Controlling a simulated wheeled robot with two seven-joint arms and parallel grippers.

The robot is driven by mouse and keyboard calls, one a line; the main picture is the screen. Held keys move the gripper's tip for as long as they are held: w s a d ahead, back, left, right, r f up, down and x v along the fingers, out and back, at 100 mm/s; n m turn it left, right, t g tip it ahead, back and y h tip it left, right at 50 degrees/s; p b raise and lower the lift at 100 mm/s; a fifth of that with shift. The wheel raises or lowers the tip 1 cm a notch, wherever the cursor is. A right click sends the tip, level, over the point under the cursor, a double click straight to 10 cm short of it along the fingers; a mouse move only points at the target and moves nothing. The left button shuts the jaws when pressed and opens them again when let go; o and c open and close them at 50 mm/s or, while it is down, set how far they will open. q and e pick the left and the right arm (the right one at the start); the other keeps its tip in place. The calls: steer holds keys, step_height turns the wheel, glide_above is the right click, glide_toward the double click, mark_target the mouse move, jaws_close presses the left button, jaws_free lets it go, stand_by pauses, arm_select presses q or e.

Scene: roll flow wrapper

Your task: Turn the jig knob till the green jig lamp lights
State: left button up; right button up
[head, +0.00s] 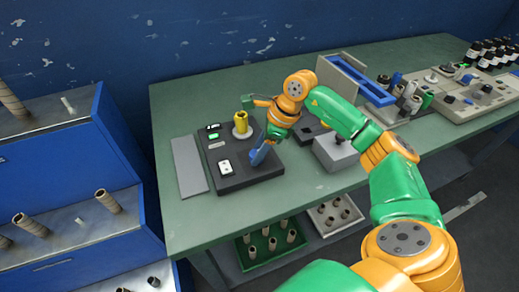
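The jig is a dark flat panel (240,182) on the green table, left of the middle in the head view. A yellow cylinder (241,121) stands upright on a pale disc at its back. A small bright green patch (213,136) shows at its left; I cannot tell whether it is a lit lamp. A white block with a dark mark (225,167) sits near its front left. My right gripper (259,156) points down at the panel's right part, its blue tip close to the surface. Its finger gap is hidden, and I cannot make out the knob. My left gripper is out of view.
A grey plate (188,166) lies left of the panel. A grey box (335,152), a blue-edged frame (355,76) and several spools stand to the right. Blue shelves with rolls (70,160) stand at the left. The table's front left is clear.

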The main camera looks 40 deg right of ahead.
steer(key=o, duration=0.3)
steer(key=shift+w, duration=0.1)
steer(key=shift+o, duration=0.2)
steer(key=v, duration=0.7)
